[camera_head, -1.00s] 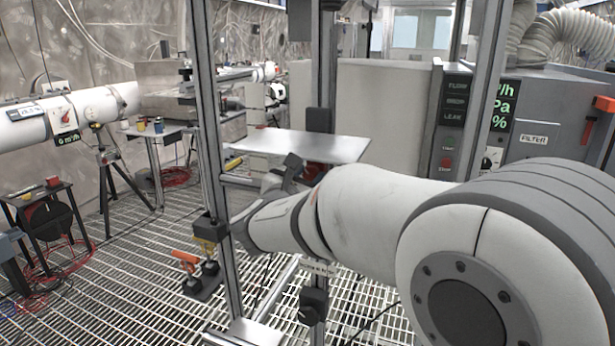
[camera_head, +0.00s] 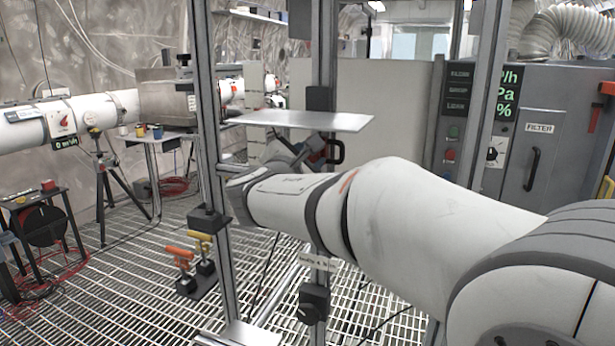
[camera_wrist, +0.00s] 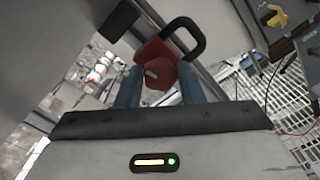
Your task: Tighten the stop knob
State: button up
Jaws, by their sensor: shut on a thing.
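A black knob (camera_head: 313,303) sits low on the middle upright post, under a small pale label that I cannot read. It looks like the stop knob, and nothing touches it. My gripper (camera_head: 312,152) is well above it, just under a flat metal plate (camera_head: 290,120). In the wrist view my gripper (camera_wrist: 160,76) has its blue fingers shut on a red part (camera_wrist: 157,66). A black loop handle (camera_wrist: 190,35) stands out beside that part.
Two upright metal posts (camera_head: 208,110) stand close to my arm. A black bracket (camera_head: 210,222) is on the left one. Orange (camera_head: 178,252) and yellow (camera_head: 200,236) levers stand low at left. A grey cabinet (camera_head: 570,140) is at right. Open grating floor lies left.

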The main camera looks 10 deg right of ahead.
jog(key=shift+f+m+b, duration=0.1)
jog(key=shift+m+b, duration=1.4)
jog(key=shift+b, duration=0.35)
jog(key=o, duration=1)
jog(key=v, duration=0.7)
jog(key=shift+s+a, duration=0.1)
jog(key=shift+s, duration=0.25)
jog(key=shift+p, duration=0.35)
